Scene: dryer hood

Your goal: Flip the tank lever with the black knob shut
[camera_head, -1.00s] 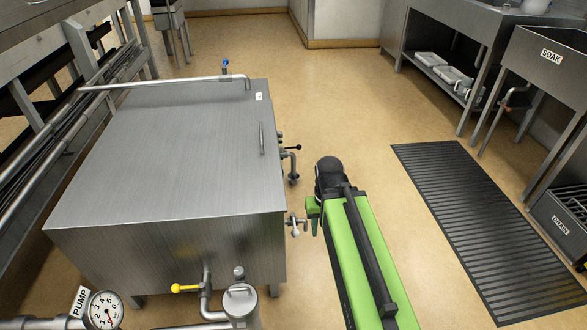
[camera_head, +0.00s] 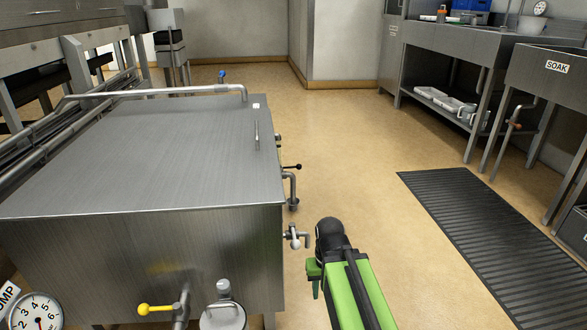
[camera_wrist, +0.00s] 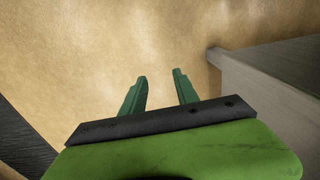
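The steel tank (camera_head: 150,160) stands at the left in the head view. The lever with the black knob (camera_head: 297,166) sticks out to the right from the tank's right side, above a bent outlet pipe. My gripper (camera_head: 316,282) is in front of the tank's right side, nearer the camera than the lever and apart from it. In the wrist view its two green fingers (camera_wrist: 160,88) are spread with only bare floor between them. A tank corner (camera_wrist: 265,85) seems to show at the right of that view.
A tap with a pale knob (camera_head: 295,237) sticks out of the tank's right side close to my gripper. A yellow-handled valve (camera_head: 158,309) and a gauge (camera_head: 36,312) are at the front left. A dark floor mat (camera_head: 480,230) lies at right; the floor between is clear.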

